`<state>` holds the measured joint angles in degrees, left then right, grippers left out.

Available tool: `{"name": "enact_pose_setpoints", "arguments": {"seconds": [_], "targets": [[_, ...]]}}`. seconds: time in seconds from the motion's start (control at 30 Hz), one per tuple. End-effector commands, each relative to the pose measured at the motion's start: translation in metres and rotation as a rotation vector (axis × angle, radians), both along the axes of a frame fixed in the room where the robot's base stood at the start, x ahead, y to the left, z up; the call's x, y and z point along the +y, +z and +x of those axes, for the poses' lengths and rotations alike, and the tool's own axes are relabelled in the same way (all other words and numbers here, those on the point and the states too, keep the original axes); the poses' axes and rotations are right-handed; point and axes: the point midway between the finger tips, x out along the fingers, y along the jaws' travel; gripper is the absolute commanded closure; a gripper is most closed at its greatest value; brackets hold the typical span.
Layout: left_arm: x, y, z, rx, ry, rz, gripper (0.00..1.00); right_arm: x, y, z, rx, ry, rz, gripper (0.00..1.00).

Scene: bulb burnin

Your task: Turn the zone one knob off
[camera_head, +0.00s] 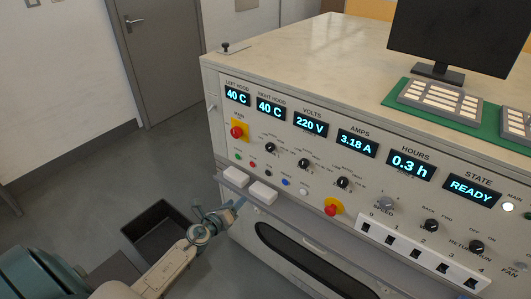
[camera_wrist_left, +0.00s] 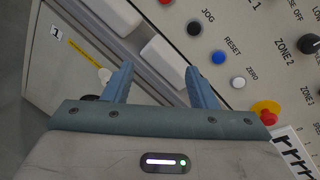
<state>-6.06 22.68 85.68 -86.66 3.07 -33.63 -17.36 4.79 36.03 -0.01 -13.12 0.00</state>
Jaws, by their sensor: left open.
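The zone one knob (camera_head: 270,148) is the small black leftmost knob in the row of three on the panel front, in the head view. Its setting is too small to read. In the wrist view only part of its label shows at the top edge; the knob is out of frame. The zone 2 knob (camera_head: 303,162) is to its right and also shows in the wrist view (camera_wrist_left: 311,43). My left gripper (camera_head: 237,204) is open and empty, below and left of the knob and apart from it; its fingers also show in the wrist view (camera_wrist_left: 157,72). My right gripper is not in view.
Two white blocks (camera_head: 263,193) stick out just above the gripper. A row of buttons, including blue reset (camera_wrist_left: 218,57), lies between the gripper and the knobs. Red stop buttons (camera_head: 237,132) (camera_head: 332,209) sit on yellow plates. A black bin (camera_head: 158,236) stands on the floor.

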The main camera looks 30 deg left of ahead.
Motion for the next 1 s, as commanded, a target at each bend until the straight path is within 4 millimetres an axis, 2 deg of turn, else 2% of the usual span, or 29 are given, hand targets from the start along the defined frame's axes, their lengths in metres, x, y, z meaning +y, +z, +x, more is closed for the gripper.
{"name": "enact_pose_setpoints", "arguments": {"seconds": [0.03,0.1,0.2,0.3,0.4,0.57,1.0], "targets": [[-0.006,0.040,0.012,-0.061,-0.060,0.145,0.48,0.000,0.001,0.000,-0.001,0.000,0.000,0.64],[-0.014,0.081,0.022,-0.128,-0.123,0.328,0.48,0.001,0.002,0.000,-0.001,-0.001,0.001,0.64],[-0.024,0.123,0.029,-0.197,-0.177,0.530,0.48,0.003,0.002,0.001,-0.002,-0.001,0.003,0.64],[-0.030,0.148,0.031,-0.239,-0.203,0.653,0.48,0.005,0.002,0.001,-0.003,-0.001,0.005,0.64],[-0.033,0.156,0.034,-0.254,-0.211,0.704,0.48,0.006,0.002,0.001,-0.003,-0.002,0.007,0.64],[-0.035,0.157,0.049,-0.258,-0.209,0.709,0.48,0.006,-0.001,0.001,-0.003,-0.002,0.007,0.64],[-0.048,0.156,0.122,-0.255,-0.209,0.703,0.48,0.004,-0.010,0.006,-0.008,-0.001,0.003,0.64]]}}
